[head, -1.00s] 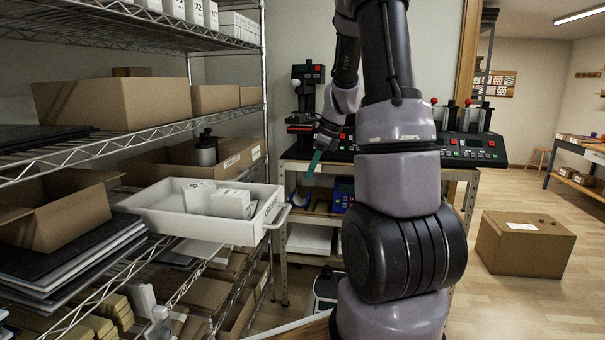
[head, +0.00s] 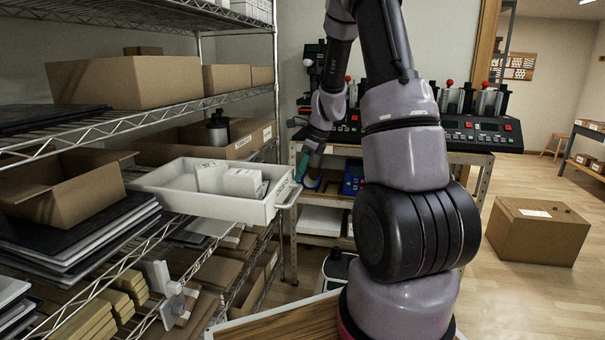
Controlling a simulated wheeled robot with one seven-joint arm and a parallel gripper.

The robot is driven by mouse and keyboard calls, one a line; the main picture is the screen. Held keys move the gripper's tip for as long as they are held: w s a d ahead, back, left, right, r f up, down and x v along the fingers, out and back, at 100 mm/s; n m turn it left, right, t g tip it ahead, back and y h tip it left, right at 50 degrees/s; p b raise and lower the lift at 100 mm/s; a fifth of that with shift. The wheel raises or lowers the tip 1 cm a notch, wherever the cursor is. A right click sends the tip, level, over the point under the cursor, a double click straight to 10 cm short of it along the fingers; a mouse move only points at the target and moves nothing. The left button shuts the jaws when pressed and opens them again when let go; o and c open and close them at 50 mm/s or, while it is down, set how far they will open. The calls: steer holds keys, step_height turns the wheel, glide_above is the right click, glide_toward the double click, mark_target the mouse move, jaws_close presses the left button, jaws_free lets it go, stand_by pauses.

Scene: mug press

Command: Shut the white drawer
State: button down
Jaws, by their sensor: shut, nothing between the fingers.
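The white drawer (head: 205,207) sticks out from the wire shelf rack in the head view. Its front face and white handle (head: 289,197) are toward the right. Small white boxes (head: 241,183) stand inside it. My gripper (head: 299,172) has teal fingers pointing down, close to the drawer's front at the handle. The fingers are shut with nothing between them. I cannot tell whether they touch the drawer.
The wire rack holds cardboard boxes (head: 130,82), dark panels and a dark canister (head: 217,128). A bench with mug presses (head: 480,130) stands behind my arm. A cardboard box (head: 537,230) sits on the floor at right, with clear floor around it.

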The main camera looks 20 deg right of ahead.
steer(key=w+a, duration=0.5)
steer(key=a, duration=0.2)
steer(key=w+a, duration=0.5)
steer(key=a, duration=0.2)
steer(key=w+a, duration=0.5)
steer(key=a, duration=0.2)
steer(key=shift+w+a, duration=0.1)
steer(key=shift+w, duration=0.15)
steer(key=shift+a, duration=0.15)
steer(key=shift+w+r, duration=0.1)
